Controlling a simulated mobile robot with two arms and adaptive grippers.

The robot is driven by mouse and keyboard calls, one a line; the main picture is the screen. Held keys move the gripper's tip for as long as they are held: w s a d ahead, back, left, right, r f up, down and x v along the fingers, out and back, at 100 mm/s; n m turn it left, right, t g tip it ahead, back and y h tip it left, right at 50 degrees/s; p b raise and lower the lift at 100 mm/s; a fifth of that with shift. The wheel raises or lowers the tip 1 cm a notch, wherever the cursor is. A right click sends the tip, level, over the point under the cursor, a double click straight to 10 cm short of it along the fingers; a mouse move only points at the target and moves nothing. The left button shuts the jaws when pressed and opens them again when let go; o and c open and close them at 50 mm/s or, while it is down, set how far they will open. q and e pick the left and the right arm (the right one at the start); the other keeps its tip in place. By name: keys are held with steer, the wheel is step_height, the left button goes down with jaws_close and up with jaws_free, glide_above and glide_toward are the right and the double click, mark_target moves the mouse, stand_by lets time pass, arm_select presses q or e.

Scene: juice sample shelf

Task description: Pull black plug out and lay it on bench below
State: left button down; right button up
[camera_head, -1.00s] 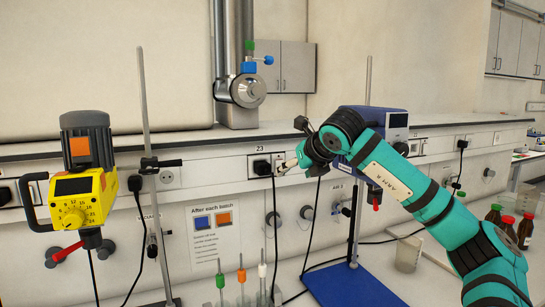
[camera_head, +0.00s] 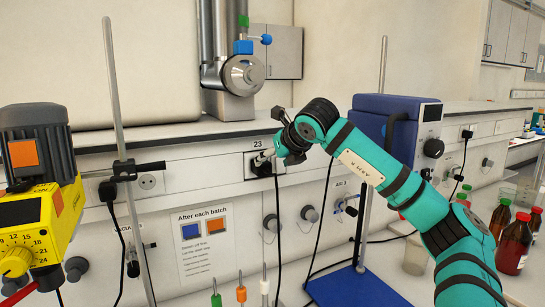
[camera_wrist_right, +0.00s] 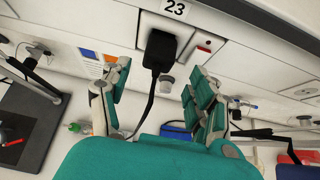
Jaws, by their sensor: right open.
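The black plug (camera_head: 261,168) sits in the wall socket under the label 23, with its black cord hanging down. In the right wrist view the plug (camera_wrist_right: 160,48) stands upright just beyond the fingertips, roughly centred between them. My right gripper (camera_head: 266,157) is at the socket and partly covers the plug in the head view. In the right wrist view its fingers (camera_wrist_right: 158,80) are spread apart with nothing held, and the cord runs down between them. The pale bench (camera_head: 408,289) lies below the socket panel. My left gripper is out of view.
A yellow stirrer motor (camera_head: 40,225) on a stand is at the left. A blue-based stand (camera_head: 352,288) and a beaker (camera_head: 414,255) are below my right arm. Brown bottles (camera_head: 514,243) stand at the right. Droppers (camera_head: 241,293) rise at the front. A shelf edge runs above the socket.

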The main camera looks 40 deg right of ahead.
mark_target(265, 166)
steer(key=x, duration=0.3)
steer(key=shift+w+f, duration=0.25)
steer(key=x, duration=0.3)
steer(key=shift+w+d+f, duration=0.1)
steer(key=shift+w, duration=0.1)
steer(key=shift+w+f, duration=0.1)
steer(key=shift+w, duration=0.1)
steer(key=shift+w+d+f, duration=0.1)
steer(key=c, duration=0.5)
jaws_close()
arm_select(q)
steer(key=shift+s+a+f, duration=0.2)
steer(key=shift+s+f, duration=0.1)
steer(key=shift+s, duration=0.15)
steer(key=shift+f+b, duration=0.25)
steer(key=shift+b, duration=0.25)
arm_select(e)
steer(key=shift+f, duration=0.15)
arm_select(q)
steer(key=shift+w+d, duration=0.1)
arm_select(e)
steer(key=shift+s, duration=0.2)
